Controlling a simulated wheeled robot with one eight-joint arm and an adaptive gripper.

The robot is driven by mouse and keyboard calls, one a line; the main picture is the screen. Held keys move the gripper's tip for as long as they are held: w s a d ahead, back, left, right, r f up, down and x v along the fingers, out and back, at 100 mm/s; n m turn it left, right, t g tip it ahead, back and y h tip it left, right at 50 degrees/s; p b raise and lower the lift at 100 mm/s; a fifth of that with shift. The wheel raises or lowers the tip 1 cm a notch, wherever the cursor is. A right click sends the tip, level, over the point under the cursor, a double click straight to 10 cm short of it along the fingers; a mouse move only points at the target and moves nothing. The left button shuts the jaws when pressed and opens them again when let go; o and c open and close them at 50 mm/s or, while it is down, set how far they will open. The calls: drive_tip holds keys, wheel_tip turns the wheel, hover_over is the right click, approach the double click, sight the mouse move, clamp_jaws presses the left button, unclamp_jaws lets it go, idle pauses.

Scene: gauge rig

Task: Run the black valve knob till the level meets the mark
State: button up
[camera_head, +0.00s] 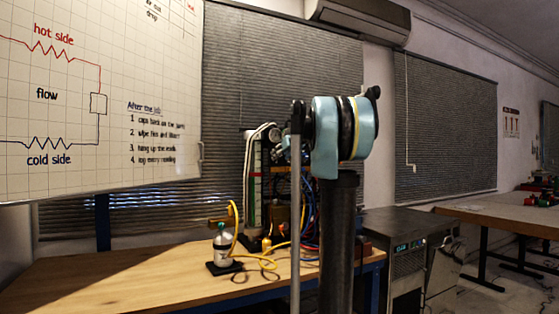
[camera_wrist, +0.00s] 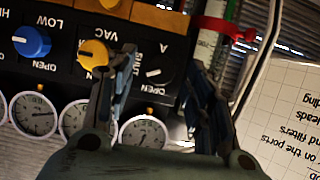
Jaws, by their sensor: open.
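The black valve knob (camera_wrist: 153,74) shows in the wrist view on a dark panel, with a pale pointer line and OPEN and SHUT lettering around it. My gripper (camera_wrist: 163,66) is open, with one finger on each side of the knob in the picture; I cannot tell whether either finger touches it. The upright level tube (camera_wrist: 207,45) stands beside the panel with a red marker (camera_wrist: 228,28) across it. It also shows in the head view (camera_head: 254,195). The liquid level is too small and dim to read. My arm hides much of the rig in the head view.
A yellow knob (camera_wrist: 93,54) and a blue knob (camera_wrist: 32,41) sit on the same panel, with round dials (camera_wrist: 143,133) along one edge. On the wooden bench (camera_head: 130,285), a bottle (camera_head: 222,246) and yellow hose stand left of the rig. The bench's left part is clear.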

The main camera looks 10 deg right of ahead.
drive_tip(key=shift+x, duration=0.9)
drive_tip(key=c, duration=1.1)
drive_tip(key=shift+o, duration=0.2)
drive_tip(key=shift+d+m, duration=0.1)
drive_tip(key=shift+m, duration=0.2)
drive_tip(key=shift+d+m+y, duration=0.1)
drive_tip(key=shift+m+y, duration=1.2)
drive_tip(key=shift+m, duration=0.3)
drive_tip(key=shift+g, duration=0.3)
drive_tip(key=o, duration=1.1)
drive_tip(key=shift+c, duration=0.2)
